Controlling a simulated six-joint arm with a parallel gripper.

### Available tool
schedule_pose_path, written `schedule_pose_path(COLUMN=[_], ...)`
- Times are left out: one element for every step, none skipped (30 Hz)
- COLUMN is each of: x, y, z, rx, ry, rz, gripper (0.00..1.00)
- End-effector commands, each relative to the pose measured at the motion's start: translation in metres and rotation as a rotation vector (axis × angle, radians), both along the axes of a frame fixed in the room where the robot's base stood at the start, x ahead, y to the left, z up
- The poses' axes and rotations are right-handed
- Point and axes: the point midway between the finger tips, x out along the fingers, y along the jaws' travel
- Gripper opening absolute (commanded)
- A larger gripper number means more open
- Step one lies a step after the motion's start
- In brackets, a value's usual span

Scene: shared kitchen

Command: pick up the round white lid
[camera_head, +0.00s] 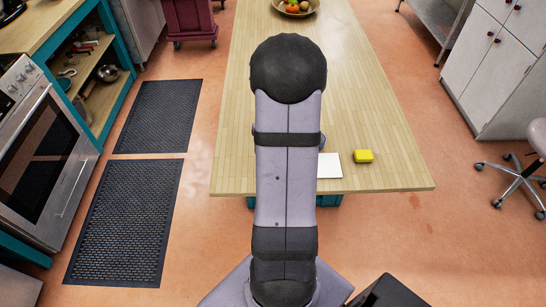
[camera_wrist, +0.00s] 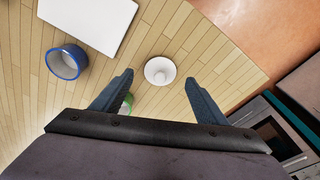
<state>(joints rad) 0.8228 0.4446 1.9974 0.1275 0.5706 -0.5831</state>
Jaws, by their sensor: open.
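The round white lid (camera_wrist: 160,70) lies on the wooden table in the wrist view, with a small raised part at its middle. My gripper (camera_wrist: 159,79) is open and empty. Its two dark blue fingers stand apart, and the lid shows between and just beyond their tips. I cannot tell the height of the fingers above the lid. In the head view my own arm covers the middle of the table, and I see neither the lid nor the gripper there.
A blue-rimmed cup (camera_wrist: 54,62) stands left of the lid, near a flat white board (camera_wrist: 90,18). A green object (camera_wrist: 127,104) is partly hidden by the left finger.

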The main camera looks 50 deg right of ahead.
Motion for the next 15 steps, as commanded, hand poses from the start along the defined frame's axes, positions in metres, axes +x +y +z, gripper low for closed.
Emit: schedule_pose_path(x=[-0.001, 0.0, 0.001, 0.001, 0.001, 0.002, 0.002, 0.002, 0.003, 0.003, 0.003, 0.003, 0.003, 0.003, 0.003], y=[0.001, 0.001, 0.0, 0.0, 0.0, 0.0, 0.0, 0.0, 0.0, 0.0, -0.001, -0.001, -0.001, -0.001, -0.001], z=[-0.004, -0.008, -0.012, -0.015, -0.018, -0.02, -0.022, -0.023, -0.024, -0.025, -0.025, -0.026, -0.026, -0.025, -0.025], rx=[0.004, 0.004, 0.003, 0.003, 0.003, 0.001, 0.001, 0.001, 0.001, 0.001, 0.0, 0.0, 0.0, 0.0, 0.0], ry=[0.004, 0.003, 0.001, 0.002, 0.002, 0.001, 0.001, 0.001, 0.001, 0.0, 0.0, 0.0, -0.001, -0.001, -0.001], rz=[-0.001, -0.001, -0.002, -0.002, -0.001, -0.001, -0.001, -0.001, 0.0, 0.0, 0.0, 0.0, 0.0, 0.0, 0.0], gripper=[0.67, 0.67, 0.67, 0.67, 0.67, 0.67, 0.67, 0.67, 0.67, 0.67, 0.67, 0.67, 0.67, 0.67, 0.67])
